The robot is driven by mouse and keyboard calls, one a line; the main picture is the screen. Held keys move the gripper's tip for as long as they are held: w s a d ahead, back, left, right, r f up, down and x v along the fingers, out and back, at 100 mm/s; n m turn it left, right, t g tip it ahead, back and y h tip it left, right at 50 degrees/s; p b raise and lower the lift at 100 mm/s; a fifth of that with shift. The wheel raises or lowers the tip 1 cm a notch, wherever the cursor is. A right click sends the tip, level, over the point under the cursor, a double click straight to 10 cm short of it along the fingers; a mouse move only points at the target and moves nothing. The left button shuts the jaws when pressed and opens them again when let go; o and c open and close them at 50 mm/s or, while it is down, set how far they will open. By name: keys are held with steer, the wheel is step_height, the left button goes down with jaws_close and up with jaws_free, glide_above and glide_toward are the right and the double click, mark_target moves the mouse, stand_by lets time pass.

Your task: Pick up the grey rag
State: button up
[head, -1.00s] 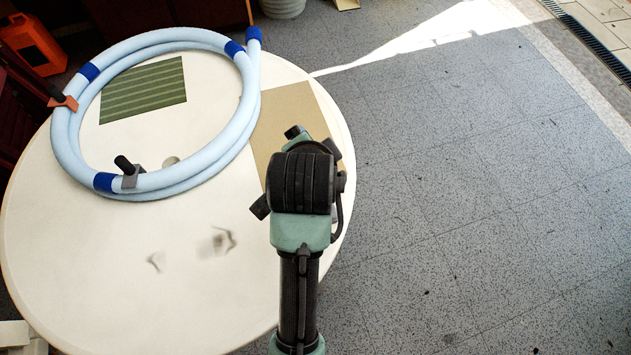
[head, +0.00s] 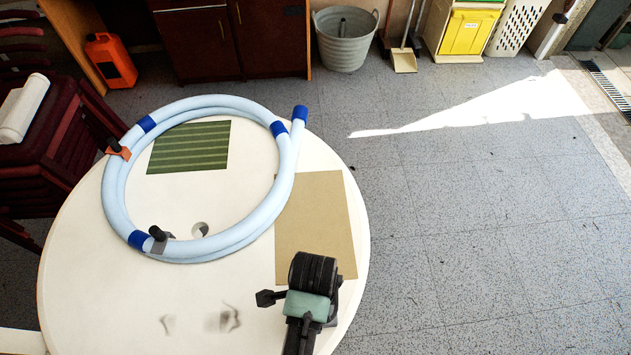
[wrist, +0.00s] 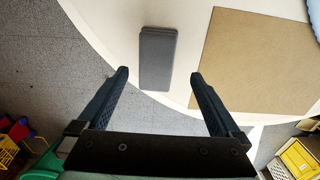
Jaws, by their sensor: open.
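The grey rag (wrist: 157,60) shows in the wrist view as a flat, folded dark-grey rectangle on the white round table (head: 100,290). Its lower end lies close to the table's curved edge. My gripper (wrist: 158,78) is open, with its two dark fingers apart. In the wrist picture the rag lies between and beyond the fingertips, and nothing is held. In the head view my arm covers the table's right front part, and I cannot clearly make out the rag there.
A tan board (head: 315,225) lies beside the rag. A pale blue hose coil (head: 117,205) and a striped green mat (head: 188,147) occupy the table's back left. An orange jug (head: 112,62) and grey bucket (head: 345,45) stand behind. Floor at right is clear.

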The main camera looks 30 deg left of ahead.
steer(key=shift+s+d+f, duration=0.1)
steer(key=shift+f, duration=1.45)
steer(key=shift+s+d+f, duration=0.1)
steer(key=shift+f, duration=1.45)
steer(key=shift+c, duration=0.3)
steer(key=c, duration=1.4)
step_height(320, 180, up, 10)
steer(key=shift+r+p, duration=0.1)
steer(key=shift+p, duration=0.3)
steer(key=o, duration=0.9)
steer(key=c, duration=0.6)
steer(key=shift+a+p, duration=0.1)
steer(key=shift+p, duration=0.2)
